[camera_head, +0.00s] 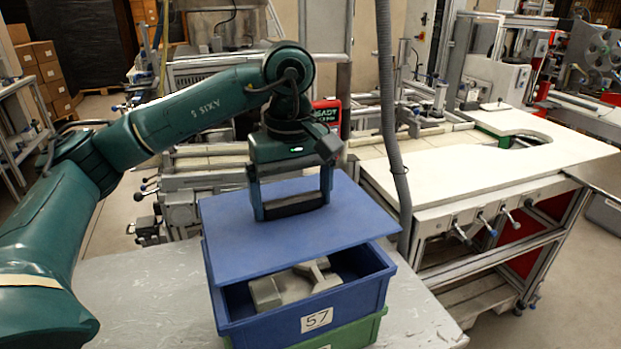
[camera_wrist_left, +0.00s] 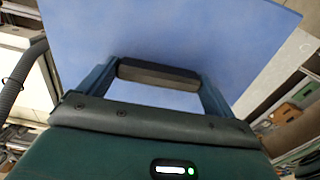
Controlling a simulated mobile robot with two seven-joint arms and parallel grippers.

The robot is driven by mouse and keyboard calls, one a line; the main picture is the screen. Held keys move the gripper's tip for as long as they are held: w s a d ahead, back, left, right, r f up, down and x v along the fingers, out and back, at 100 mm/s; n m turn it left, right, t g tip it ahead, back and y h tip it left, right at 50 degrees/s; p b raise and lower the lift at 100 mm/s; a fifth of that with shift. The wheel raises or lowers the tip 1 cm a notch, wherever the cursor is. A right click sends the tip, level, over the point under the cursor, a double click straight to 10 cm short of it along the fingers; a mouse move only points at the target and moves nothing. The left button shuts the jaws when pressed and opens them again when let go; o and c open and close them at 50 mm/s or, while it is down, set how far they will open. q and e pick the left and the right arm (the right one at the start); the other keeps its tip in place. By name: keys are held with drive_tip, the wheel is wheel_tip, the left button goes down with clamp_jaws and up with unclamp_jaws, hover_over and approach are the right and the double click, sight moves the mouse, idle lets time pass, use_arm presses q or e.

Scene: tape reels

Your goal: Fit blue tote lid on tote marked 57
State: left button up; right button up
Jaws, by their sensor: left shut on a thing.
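The blue tote lid (camera_head: 235,240) is a flat blue panel over the back part of the blue tote marked 57 (camera_head: 262,331). It is offset toward the back, leaving the front of the tote uncovered. I cannot tell whether it touches the rim. My left gripper (camera_head: 291,207) is above the lid, shut on a dark bar at its top that looks like its handle. In the left wrist view the lid (camera_wrist_left: 200,35) spreads beyond the gripper (camera_wrist_left: 158,75). Grey parts (camera_head: 296,284) show inside the tote's open front. My right gripper is not in view.
The blue tote stands on a green tote (camera_head: 352,335) on a worn grey table (camera_head: 150,300). A grey hose (camera_head: 396,150) hangs just right of the lid. A white-topped bench (camera_head: 480,170) stands at the right. The table left of the tote is clear.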

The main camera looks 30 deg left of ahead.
sight(292, 214)
use_arm(q)
drive_tip(key=shift+f, duration=0.2)
wheel_tip(292, 214, down, 4)
drive_tip(key=b, duration=0.3)
drive_tip(key=shift+s, duration=0.15)
wheel_tip(292, 214, down, 3)
drive_tip(key=shift+r+b, duration=0.1)
drive_tip(key=shift+b, duration=1.05)
drive_tip(key=o, duration=0.8)
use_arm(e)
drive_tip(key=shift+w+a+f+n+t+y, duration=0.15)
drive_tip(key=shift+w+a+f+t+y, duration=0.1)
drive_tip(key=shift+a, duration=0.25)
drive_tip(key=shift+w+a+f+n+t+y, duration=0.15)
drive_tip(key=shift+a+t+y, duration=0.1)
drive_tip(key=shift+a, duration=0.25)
